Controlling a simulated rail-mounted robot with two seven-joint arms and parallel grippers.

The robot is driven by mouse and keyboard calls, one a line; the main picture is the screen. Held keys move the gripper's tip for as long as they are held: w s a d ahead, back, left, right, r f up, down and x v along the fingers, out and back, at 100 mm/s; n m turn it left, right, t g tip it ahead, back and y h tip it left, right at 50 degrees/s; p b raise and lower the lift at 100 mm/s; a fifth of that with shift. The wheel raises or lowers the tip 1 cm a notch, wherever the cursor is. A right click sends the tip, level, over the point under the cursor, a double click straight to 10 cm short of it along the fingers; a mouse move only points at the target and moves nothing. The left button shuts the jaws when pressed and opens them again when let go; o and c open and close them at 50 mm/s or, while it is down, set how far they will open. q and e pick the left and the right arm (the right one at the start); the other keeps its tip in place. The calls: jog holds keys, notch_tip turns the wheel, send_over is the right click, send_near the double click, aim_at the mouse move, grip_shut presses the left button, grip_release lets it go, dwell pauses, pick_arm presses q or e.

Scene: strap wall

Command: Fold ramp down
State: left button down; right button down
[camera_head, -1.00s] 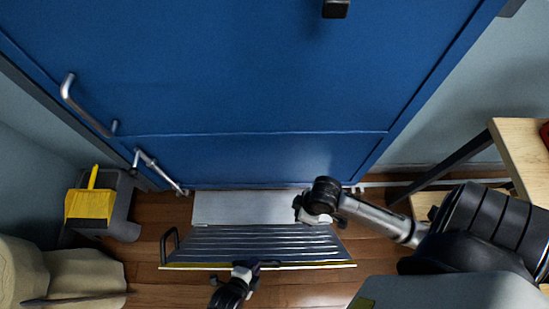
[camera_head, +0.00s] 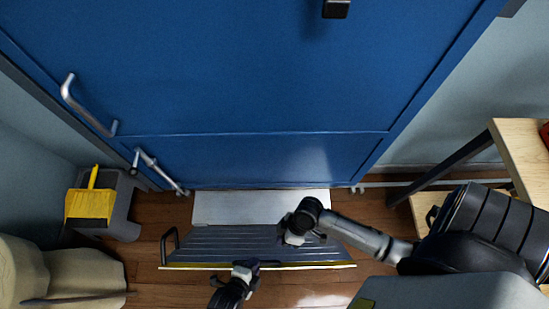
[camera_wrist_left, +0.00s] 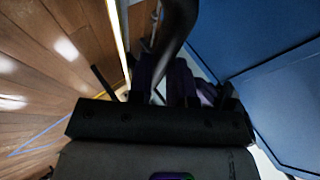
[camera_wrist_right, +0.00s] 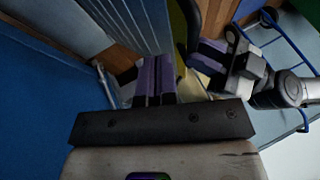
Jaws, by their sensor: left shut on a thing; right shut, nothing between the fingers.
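The ramp (camera_head: 210,240) is a grey ribbed panel with a yellow front edge and a black handle (camera_head: 170,240) at its left end. It is at the foot of the blue door, in front of a pale plate (camera_head: 240,205). My left gripper (camera_head: 247,265) is shut on the ramp at its front edge; its fingers also show in the left wrist view (camera_wrist_left: 165,75). My right gripper (camera_head: 290,237) is shut and empty, over the right half of the ramp. In the right wrist view its purple fingers (camera_wrist_right: 152,75) are close beside the ribbed panel (camera_wrist_right: 135,25); contact is unclear.
The blue door (camera_head: 240,90) fills the back, with a metal handle (camera_head: 85,105) at left. A grey bin (camera_head: 120,210) with a yellow dustpan (camera_head: 90,203) stands left, above beige sacks (camera_head: 80,275). A wooden table (camera_head: 525,150) is at right. Wooden floor shows in front.

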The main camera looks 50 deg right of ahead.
pick_arm(q)
jog(key=shift+f, duration=0.1)
jog(key=shift+a, duration=0.1)
pick_arm(e)
jog(key=shift+s+a+f, duration=0.3)
jog(key=shift+a+f, duration=0.15)
jog(key=shift+a, duration=0.25)
jog(key=shift+s+a+f, duration=0.3)
jog(key=shift+a+f, duration=0.2)
jog(key=shift+a, duration=0.2)
jog(key=shift+s+a+f, duration=0.3)
jog(key=shift+a+f, duration=0.15)
jog(key=shift+a, duration=0.25)
